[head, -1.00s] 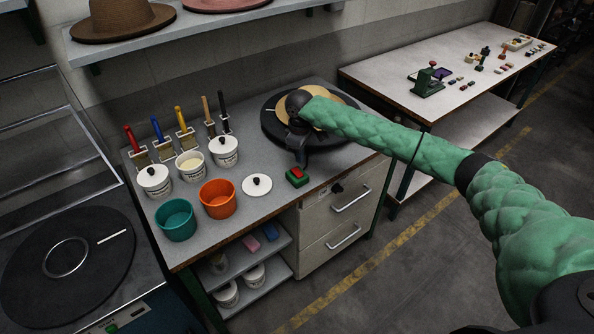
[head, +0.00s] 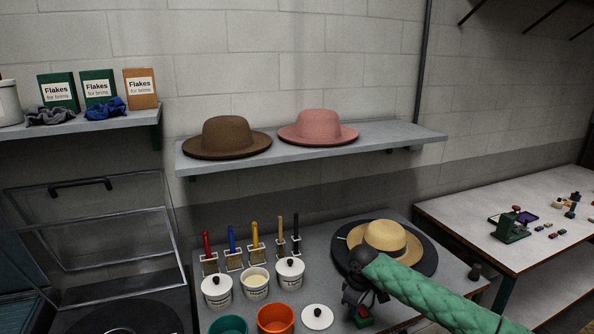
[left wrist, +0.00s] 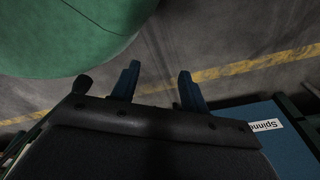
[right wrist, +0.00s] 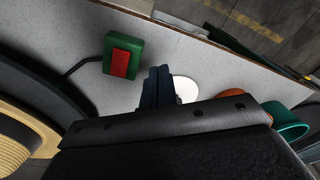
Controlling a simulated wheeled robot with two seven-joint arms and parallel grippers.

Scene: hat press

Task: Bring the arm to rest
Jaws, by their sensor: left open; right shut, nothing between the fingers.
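My right arm comes in from the lower right of the head view. Its right gripper (head: 354,298) hangs low over the workbench, in front of the straw hat (head: 386,240) on its round black plate (head: 424,262). It is beside a green and red button box (head: 363,319). In the right wrist view the right gripper (right wrist: 158,86) has its fingers together with nothing between them. The button box (right wrist: 122,58) lies to their left. My left gripper (left wrist: 158,84) shows only in the left wrist view. Its fingers are apart and empty above the floor.
White pots (head: 290,275), an orange bowl (head: 275,320), a teal bowl (head: 228,325) and a white lid (head: 317,317) stand left of the right gripper. A shelf (head: 400,143) holds brown (head: 227,134) and pink (head: 318,127) hats. A second table (head: 540,228) stands right.

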